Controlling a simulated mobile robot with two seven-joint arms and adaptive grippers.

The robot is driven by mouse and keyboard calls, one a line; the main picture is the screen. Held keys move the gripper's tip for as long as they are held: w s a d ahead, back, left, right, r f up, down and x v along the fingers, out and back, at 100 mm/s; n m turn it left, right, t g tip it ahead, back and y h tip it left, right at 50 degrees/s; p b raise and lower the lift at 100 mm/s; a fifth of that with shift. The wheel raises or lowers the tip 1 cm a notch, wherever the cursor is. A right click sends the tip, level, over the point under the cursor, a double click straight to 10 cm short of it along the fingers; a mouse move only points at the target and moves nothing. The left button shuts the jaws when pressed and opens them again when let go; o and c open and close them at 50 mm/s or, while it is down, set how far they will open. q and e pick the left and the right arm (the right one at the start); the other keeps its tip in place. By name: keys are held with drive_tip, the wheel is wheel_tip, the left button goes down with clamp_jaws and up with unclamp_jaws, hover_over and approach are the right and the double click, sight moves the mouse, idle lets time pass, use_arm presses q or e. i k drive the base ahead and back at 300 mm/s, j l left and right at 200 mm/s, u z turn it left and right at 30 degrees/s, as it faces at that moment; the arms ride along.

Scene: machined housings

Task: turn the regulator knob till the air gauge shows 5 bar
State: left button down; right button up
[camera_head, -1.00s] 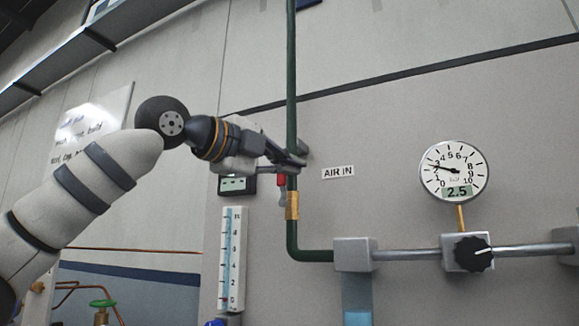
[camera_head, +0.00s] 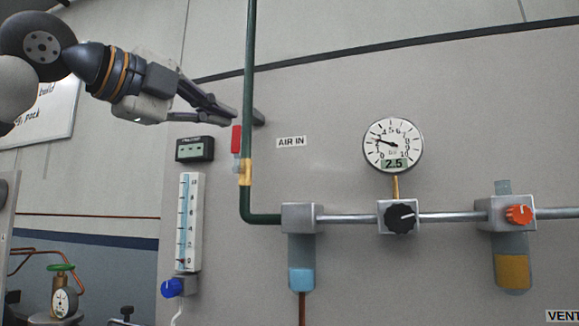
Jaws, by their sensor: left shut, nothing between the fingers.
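The round air gauge (camera_head: 393,146) is on the wall right of centre. Its digital readout shows 2.5 and its needle points up and left. The black regulator knob (camera_head: 400,219) sits below it on a grey block, its white mark pointing right. My left gripper (camera_head: 234,115) is shut and empty at the upper left, by the green pipe above the red valve handle (camera_head: 236,139). It is well left of the knob and higher. I cannot tell its distance from the wall. My right gripper is not in view.
The green pipe (camera_head: 248,60) runs down to a horizontal line through several blocks. An orange knob (camera_head: 519,214) is right of the regulator. A blue knob (camera_head: 172,288) is below the scale tube (camera_head: 189,222). The wall between pipe and gauge is clear apart from the AIR IN label (camera_head: 291,142).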

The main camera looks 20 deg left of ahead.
sight(399, 218)
drive_tip(key=k+j, duration=0.2)
drive_tip(key=k, duration=0.3)
drive_tip(key=k+j, duration=0.2)
drive_tip(key=k, duration=0.25)
drive_tip(key=k+j, duration=0.2)
drive_tip(key=k, duration=0.3)
